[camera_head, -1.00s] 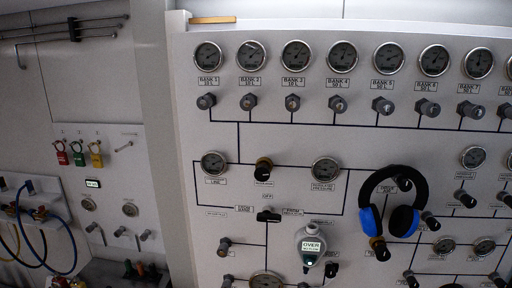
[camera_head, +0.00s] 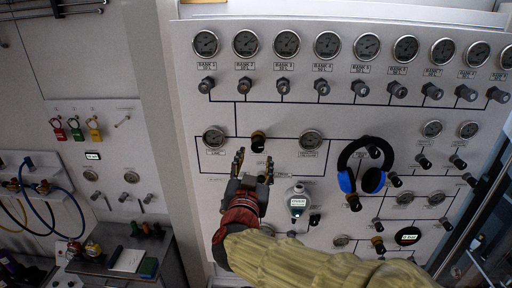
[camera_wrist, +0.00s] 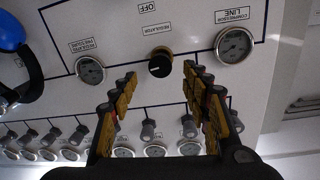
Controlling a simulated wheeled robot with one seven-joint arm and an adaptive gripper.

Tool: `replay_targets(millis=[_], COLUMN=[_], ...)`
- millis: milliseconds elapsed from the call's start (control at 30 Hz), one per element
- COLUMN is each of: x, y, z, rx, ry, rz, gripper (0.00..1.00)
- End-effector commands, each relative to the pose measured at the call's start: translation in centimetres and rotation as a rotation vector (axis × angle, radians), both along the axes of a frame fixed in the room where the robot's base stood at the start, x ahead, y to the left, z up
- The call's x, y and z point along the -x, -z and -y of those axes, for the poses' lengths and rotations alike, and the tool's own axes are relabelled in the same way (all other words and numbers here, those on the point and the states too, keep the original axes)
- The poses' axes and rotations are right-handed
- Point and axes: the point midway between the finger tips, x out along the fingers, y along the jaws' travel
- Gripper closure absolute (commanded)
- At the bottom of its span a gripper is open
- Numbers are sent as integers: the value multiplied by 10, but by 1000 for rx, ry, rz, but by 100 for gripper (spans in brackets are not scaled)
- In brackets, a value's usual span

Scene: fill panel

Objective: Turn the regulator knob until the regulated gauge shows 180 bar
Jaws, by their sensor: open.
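The regulator knob (camera_head: 258,141) is black with a brass-coloured collar and sits on the white panel. In the wrist view, where the panel appears upside down, the knob (camera_wrist: 159,66) lies just beyond and between my fingertips. My gripper (camera_head: 254,158) is open and empty below the knob in the head view; its yellow-padded fingers (camera_wrist: 161,76) are spread apart and do not appear to touch it. The regulated pressure gauge (camera_head: 311,140) is right of the knob; in the wrist view the gauge (camera_wrist: 90,70) is at left. Its needle reading is too small to tell.
The line gauge (camera_head: 214,138) is left of the knob. A row of bank gauges (camera_head: 327,46) with valve knobs runs above. Blue-and-black headphones (camera_head: 364,170) hang at right. A white bottle-like device (camera_head: 298,199) is just right of my gripper.

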Motion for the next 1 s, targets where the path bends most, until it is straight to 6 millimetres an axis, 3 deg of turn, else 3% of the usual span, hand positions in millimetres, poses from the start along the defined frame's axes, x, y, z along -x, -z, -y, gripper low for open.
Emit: replay_targets(millis=[167,600,1000], x=[-12,-71,-77], y=[-2,-2,-1], z=[3,8,9], rx=[21,21,19], ry=[6,1,1], rz=[2,2,2], gripper=[53,53,54])
